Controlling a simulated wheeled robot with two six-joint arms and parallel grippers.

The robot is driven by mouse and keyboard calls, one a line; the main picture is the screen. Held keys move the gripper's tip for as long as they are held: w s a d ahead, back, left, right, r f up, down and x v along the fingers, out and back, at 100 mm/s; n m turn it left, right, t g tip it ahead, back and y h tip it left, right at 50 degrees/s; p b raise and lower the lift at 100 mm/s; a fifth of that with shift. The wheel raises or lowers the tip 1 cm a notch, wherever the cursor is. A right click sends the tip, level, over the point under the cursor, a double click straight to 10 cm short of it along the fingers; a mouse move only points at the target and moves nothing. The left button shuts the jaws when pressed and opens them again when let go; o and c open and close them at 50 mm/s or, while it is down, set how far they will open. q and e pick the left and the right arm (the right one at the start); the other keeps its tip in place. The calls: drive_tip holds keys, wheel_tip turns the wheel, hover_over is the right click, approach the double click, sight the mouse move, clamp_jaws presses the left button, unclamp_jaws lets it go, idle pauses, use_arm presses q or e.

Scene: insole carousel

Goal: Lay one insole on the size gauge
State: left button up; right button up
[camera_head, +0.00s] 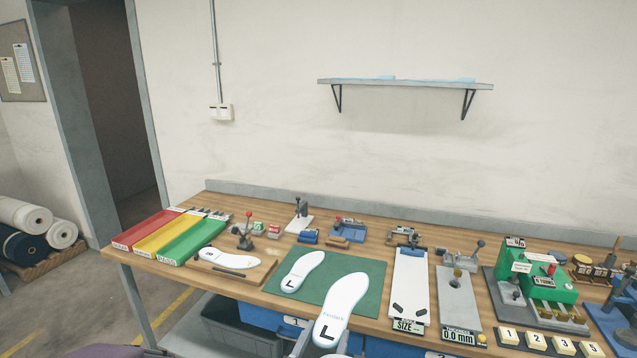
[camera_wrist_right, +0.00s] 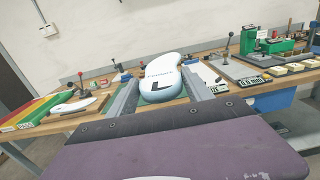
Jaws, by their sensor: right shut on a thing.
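A white insole marked L (camera_head: 343,303) is held by my right gripper (camera_head: 325,345), which comes in at the bottom edge, mostly cut off. In the right wrist view, the insole (camera_wrist_right: 161,77) sits between the two fingers of my right gripper (camera_wrist_right: 161,100), toe pointing away. In the head view it appears in front of the green mat's lower right part. The size gauge (camera_head: 411,270), a white upright-long plate with a blue end block and a SIZE label, is to its right with no insole on it. A second L insole (camera_head: 302,271) lies on the green mat (camera_head: 362,268). My left gripper is not seen.
Red, yellow and green trays (camera_head: 194,240) stand at the left. A wooden board (camera_head: 265,268) holds another insole. A thickness gauge (camera_head: 455,290) and a green machine (camera_head: 540,265) stand right of the size gauge. Bins hang below the bench's front edge.

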drive_tip(key=s+d+f+m+g+h, duration=0.2)
drive_tip(key=d+f+m+g+h, duration=0.1)
drive_tip(key=d+f, duration=0.5)
drive_tip(key=s+d+f+m+g+h, duration=0.3)
drive_tip(key=d+f+h, duration=0.2)
drive_tip(key=d+f, duration=0.4)
drive_tip(key=shift+d+f+m, duration=0.3)
drive_tip(key=shift+f, duration=0.15)
